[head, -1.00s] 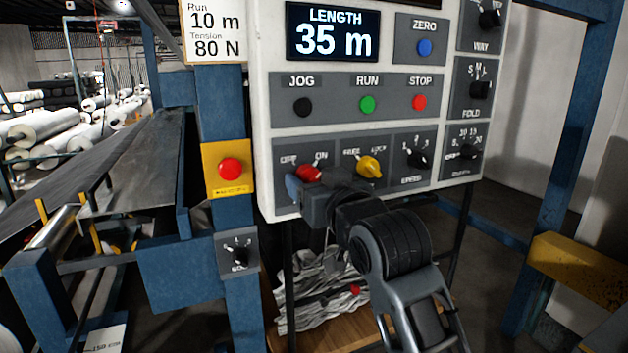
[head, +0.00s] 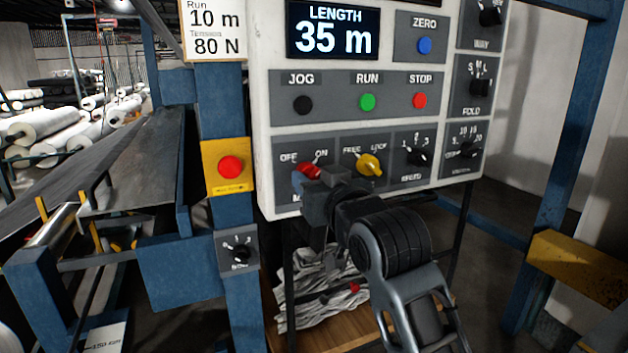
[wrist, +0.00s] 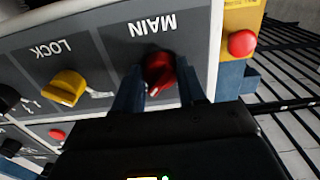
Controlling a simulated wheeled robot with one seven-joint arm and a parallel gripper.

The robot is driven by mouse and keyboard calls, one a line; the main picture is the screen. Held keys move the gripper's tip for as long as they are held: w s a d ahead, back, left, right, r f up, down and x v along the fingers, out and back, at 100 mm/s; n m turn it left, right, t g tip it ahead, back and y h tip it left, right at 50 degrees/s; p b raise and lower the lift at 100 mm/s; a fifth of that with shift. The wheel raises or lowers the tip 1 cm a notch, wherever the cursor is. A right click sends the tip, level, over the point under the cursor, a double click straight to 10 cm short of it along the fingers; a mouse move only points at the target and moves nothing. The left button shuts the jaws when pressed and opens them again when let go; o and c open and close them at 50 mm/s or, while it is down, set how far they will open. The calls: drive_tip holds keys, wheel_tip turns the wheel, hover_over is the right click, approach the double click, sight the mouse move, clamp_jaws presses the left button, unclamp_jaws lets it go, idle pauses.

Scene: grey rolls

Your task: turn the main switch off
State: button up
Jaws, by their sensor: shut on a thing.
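The main switch is a red knob (head: 308,171) at the lower left of the white control panel, under the OFF and ON labels. It also shows in the wrist view (wrist: 158,72), where the word MAIN appears upside down. My gripper (head: 306,180) is shut on this knob, with one finger on each side of it in the wrist view (wrist: 155,84). The knob's white mark seems to point between the two labels, slightly to the ON side. The fingers and hand hide part of the knob and its plate, so its exact angle is hard to tell.
A yellow FREE/LOCK knob (head: 370,165) sits close to the right of my gripper. A red button (head: 230,167) on a yellow plate is to the left, on a blue post. JOG, RUN (head: 367,102) and STOP buttons are above. Open space lies before the panel.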

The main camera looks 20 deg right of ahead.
drive_tip(key=shift+n, duration=0.3)
drive_tip(key=shift+r+n+p, duration=0.15)
drive_tip(key=shift+n+p, duration=0.3)
drive_tip(key=shift+n, duration=8.25)
drive_tip(key=o, duration=1.1)
drive_tip(key=shift+c, duration=0.2)
